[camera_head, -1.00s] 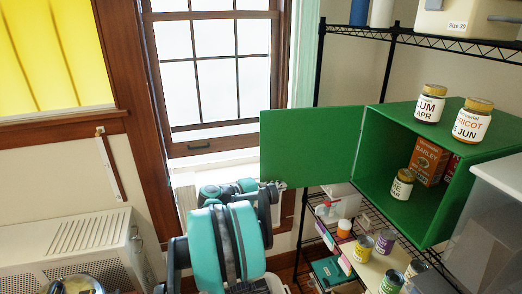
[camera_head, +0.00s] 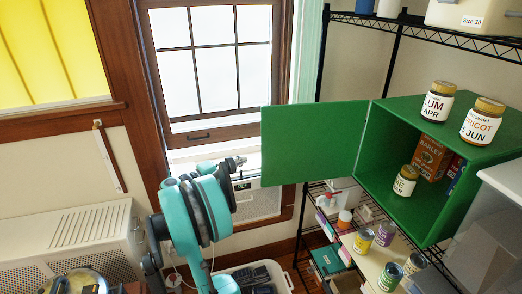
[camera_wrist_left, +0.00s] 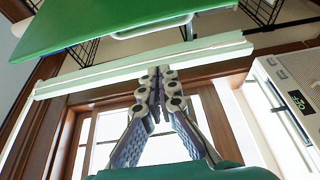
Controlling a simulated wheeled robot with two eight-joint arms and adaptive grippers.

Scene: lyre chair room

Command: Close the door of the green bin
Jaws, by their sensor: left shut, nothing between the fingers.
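The green bin (camera_head: 432,215) sits on a wire shelf at the right, its front open. Its green door (camera_head: 312,146) is swung wide open to the left, hinged at the bin's left edge. Inside the bin are a barley box (camera_head: 430,158) and a small jar (camera_head: 405,181). My left gripper (camera_head: 240,161) is just left of the door's lower left corner in the head view, apart from it as far as I can tell. In the left wrist view its fingers (camera_wrist_left: 158,76) are shut and empty, with the green door (camera_wrist_left: 110,22) beyond them. My right gripper is not in view.
Two jars (camera_head: 437,102) (camera_head: 482,121) stand on top of the bin. Several jars and bottles crowd the lower shelf (camera_head: 370,262). A black wire rack (camera_head: 440,38) stands behind. A window (camera_head: 208,70) and a white radiator cover (camera_head: 75,240) are at the left.

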